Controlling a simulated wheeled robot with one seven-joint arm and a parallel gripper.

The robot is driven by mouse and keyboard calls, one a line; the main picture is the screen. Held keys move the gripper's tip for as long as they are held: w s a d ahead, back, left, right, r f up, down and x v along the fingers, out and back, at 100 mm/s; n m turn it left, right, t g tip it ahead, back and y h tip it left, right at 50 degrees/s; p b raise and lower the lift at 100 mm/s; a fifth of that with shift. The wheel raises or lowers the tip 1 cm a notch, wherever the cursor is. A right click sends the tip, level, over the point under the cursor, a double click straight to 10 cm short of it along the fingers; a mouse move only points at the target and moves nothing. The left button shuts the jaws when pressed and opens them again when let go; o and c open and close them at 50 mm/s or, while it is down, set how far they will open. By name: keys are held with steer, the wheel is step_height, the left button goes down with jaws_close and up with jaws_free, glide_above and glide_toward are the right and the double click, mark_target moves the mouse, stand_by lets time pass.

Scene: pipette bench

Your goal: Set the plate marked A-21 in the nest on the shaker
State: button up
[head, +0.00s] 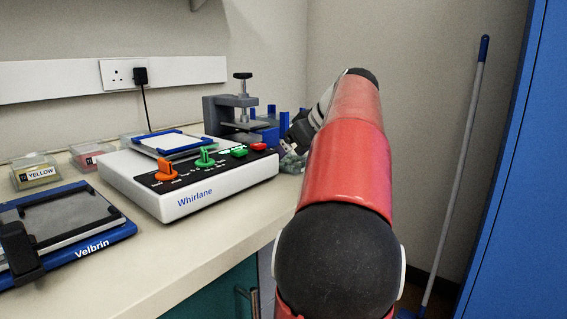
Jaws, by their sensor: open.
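The white machine marked Whirlane (190,188), which looks like the shaker, stands on the bench left of my arm. On its top is a flat pale platform with blue edge strips (172,143), which looks like the nest; no plate can be made out in it. My gripper (287,150) is open, at the bench's right end, right of the machine and partly hidden behind my red arm. A small clear, greenish item (292,163) shows just below it, mostly hidden; I cannot tell what it is. No A-21 label is readable.
A blue Velbrin device (95,245) with a grey pad lies at front left. Clear boxes, one marked YELLOW (38,173), stand behind it. A grey clamp stand (232,115) and blue holders (268,130) stand behind the machine. The front bench strip (190,255) is clear.

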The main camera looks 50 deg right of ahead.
steer(key=shift+w+f, duration=0.1)
steer(key=c, duration=0.8)
steer(key=shift+w+a, duration=0.1)
steer(key=shift+c, duration=0.2)
